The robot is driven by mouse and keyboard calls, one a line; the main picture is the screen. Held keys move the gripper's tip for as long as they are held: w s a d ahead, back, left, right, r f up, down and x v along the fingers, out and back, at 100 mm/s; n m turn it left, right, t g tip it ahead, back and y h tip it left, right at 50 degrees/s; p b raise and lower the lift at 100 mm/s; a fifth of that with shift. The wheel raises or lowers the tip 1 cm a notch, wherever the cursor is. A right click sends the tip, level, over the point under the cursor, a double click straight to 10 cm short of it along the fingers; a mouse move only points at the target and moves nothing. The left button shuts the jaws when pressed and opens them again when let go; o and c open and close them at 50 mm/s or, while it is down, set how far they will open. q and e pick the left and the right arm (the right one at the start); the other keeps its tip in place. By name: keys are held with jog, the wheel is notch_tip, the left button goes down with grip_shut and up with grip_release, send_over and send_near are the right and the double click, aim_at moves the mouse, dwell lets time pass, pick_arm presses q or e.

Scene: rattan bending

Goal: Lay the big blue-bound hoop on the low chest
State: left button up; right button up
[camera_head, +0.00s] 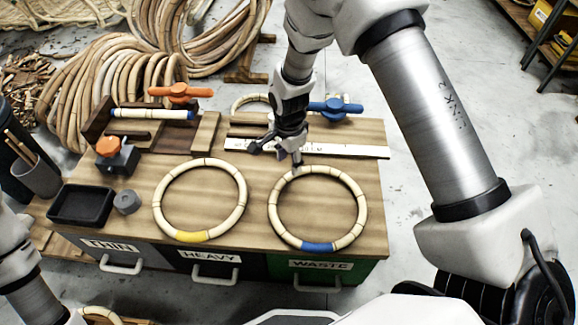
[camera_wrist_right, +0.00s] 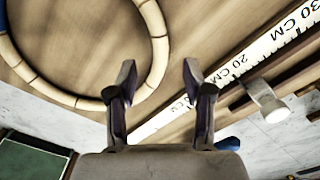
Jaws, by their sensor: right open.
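The big blue-bound hoop (camera_head: 272,210) is a pale rattan ring with a blue band (camera_head: 317,247) on its near side. It lies flat on the right part of a wooden-topped drawer bench (camera_head: 375,225). My right gripper (camera_head: 290,160) is over the hoop's far rim, open and empty. In the right wrist view the open fingers (camera_wrist_right: 160,85) point at the bench top, and the hoop's rim (camera_wrist_right: 158,60) shows close to the left finger. I cannot tell their height above it. My left arm shows at the left edge, its gripper out of view. I see no separate low chest clearly.
A yellow-bound hoop (camera_head: 157,191) lies to the left. A ruler (camera_head: 350,150), orange-handled clamp (camera_head: 180,92) and blue-handled clamp (camera_head: 335,107) are behind. A black tray (camera_head: 80,221) and grey cup (camera_head: 40,180) stand at left.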

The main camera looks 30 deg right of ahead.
pick_arm(q)
notch_tip(320, 180, up, 2)
jog(key=shift+r+p, duration=0.2)
jog(key=shift+p, duration=0.5)
pick_arm(e)
notch_tip(320, 180, up, 6)
